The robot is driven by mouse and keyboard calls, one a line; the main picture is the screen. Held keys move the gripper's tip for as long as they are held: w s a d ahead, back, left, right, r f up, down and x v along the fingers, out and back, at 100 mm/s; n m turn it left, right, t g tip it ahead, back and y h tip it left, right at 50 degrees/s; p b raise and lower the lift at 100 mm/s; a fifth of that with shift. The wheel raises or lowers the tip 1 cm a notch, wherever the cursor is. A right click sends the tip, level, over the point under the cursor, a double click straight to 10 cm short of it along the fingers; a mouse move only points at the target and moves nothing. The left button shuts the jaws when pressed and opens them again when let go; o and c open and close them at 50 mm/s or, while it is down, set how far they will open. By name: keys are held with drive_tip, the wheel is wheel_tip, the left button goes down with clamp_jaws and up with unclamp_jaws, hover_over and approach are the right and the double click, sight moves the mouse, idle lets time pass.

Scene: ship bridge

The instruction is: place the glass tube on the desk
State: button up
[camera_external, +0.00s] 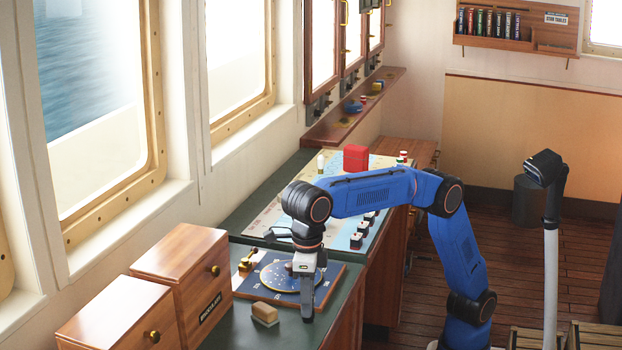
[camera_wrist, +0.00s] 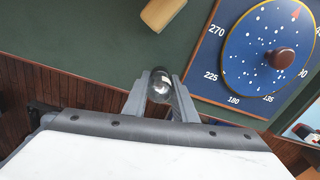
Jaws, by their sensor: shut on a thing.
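In the external view my gripper (camera_external: 307,305) points down at the front edge of the green desk (camera_external: 240,325), beside a blue star-chart board. The tube cannot be made out there. The desk top also shows in the wrist view (camera_wrist: 85,35). I cannot tell whether the tube touches the desk.
A blue star-chart board (camera_external: 246,284) with a round disc and knob lies beside my gripper. A small wooden block (camera_external: 265,313) lies on the desk to the left. Two wooden drawer boxes (camera_external: 180,262) stand farther left. Bare green desk shows around the block.

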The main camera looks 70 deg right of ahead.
drive_tip(key=shift+f, duration=0.1)
drive_tip(key=o, duration=1)
drive_tip(key=shift+o, duration=0.2)
wheel_tip(320, 180, up, 8)
drive_tip(key=shift+f, duration=0.25)
drive_tip(key=shift+r, duration=0.15)
